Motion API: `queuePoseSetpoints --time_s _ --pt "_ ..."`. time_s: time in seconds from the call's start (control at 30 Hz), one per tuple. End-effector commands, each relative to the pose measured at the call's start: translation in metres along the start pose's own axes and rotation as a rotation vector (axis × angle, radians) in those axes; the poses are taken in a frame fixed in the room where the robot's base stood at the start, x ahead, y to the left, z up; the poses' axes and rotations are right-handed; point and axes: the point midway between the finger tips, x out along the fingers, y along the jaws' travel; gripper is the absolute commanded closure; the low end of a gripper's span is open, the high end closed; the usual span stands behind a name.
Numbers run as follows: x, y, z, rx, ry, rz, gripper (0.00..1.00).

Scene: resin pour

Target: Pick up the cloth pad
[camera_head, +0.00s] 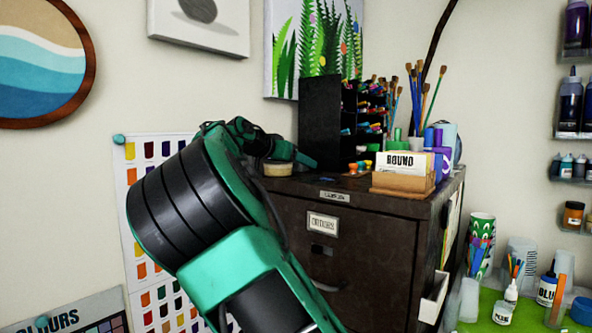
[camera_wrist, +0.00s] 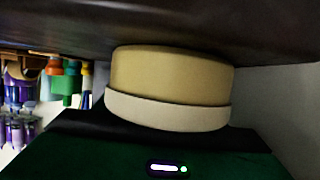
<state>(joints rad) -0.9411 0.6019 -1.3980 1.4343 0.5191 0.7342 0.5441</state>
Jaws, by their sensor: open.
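The cloth pad, a round tan block with a paler band, sits on the left end of the dark cabinet top; in the head view it shows small (camera_head: 278,169), partly covered by my gripper. In the wrist view, which is upside down, the pad (camera_wrist: 170,75) fills the middle, its tan side against the cabinet top. My green and black gripper (camera_head: 285,150) is open, right at the pad. In the wrist view only its green body and black edge show, close to the pad's pale band. I cannot tell whether the fingers touch the pad.
The dark cabinet (camera_head: 370,240) carries a black marker rack (camera_head: 320,120), a card holder (camera_head: 403,183) and several brushes in pots to the right of the pad. The wall is behind. A green mat (camera_head: 480,322) with bottles lies at lower right.

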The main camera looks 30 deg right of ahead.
Motion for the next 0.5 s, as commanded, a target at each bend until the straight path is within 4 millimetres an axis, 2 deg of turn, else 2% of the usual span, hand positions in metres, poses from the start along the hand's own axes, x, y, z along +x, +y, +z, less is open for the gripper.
queuePoseSetpoints --time_s 0.1,0.33,0.37,0.5 --pt "0.0082 0.0 0.0002 -0.001 0.0 0.0 0.38" --pt "0.0091 -0.0002 0.0002 -0.001 0.0 -0.001 0.38" --pt "0.0091 -0.0001 0.0001 -0.001 0.0 -0.001 0.42" --pt "0.009 -0.0001 0.0001 -0.001 0.0 -0.001 0.76"
